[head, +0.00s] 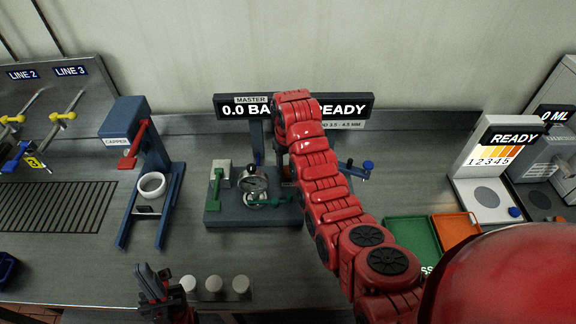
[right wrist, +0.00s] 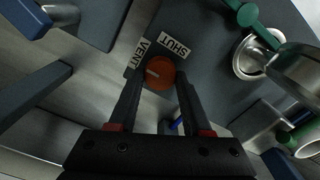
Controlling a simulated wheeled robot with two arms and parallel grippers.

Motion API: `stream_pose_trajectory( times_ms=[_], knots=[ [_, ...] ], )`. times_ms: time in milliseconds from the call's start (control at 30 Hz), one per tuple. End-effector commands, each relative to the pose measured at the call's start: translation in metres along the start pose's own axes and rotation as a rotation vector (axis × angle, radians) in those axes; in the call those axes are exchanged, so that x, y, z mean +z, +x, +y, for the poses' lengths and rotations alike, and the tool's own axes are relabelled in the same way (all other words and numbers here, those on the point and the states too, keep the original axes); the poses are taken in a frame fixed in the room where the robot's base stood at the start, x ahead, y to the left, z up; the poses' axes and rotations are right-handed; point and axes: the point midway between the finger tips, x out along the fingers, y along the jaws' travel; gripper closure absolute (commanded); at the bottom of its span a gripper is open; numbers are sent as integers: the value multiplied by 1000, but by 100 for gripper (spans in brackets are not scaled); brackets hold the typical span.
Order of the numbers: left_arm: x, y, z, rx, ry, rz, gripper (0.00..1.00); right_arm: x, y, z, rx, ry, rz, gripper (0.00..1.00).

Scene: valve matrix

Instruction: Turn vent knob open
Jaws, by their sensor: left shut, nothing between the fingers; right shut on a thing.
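The vent knob (right wrist: 161,74) is a round orange knob with a white pointer mark, on a dark base plate in the right wrist view. A VENT label (right wrist: 138,53) and a SHUT label (right wrist: 174,47) lie beside it. The white mark points left, nearer the VENT label's side. My right gripper (right wrist: 159,82) has a finger on each side of the knob and is shut on it. In the head view my red right arm covers most of the knob and this gripper. My left gripper (head: 153,284) is shut and empty, low at the front left, away from the knob.
The base plate (head: 230,215) carries a green lever (head: 216,187) and a round metal fitting (head: 252,180). A capper stand (head: 166,190) is to the left. White cylinders (head: 214,284) stand near my left gripper. Green and orange trays (head: 411,238) lie right. The display reads READY.

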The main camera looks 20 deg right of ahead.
Motion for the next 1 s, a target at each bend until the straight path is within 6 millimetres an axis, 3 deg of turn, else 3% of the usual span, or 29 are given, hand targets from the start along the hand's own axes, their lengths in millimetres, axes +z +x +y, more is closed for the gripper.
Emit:
stream_pose_trajectory(
  times_ms=[367, 400, 533, 833, 1000],
  knots=[
    [0, 0, 0, 0, 0, 0, 100, 0, 0, 0, 0, -6, 1, 100],
    [0, 0, 0, 0, 0, 0, 100, 0, 0, 0, 0, -6, 1, 46],
    [0, 0, 0, 0, 0, 0, 100, 0, 0, 0, 0, -5, 1, 23],
    [0, 1, 0, 0, 0, 0, 100, 0, -1, 0, 0, -4, 0, 21],
    [-3, 17, -1, 0, 0, 0, 100, 0, -18, 0, -1, -3, 1, 21]
  ],
)
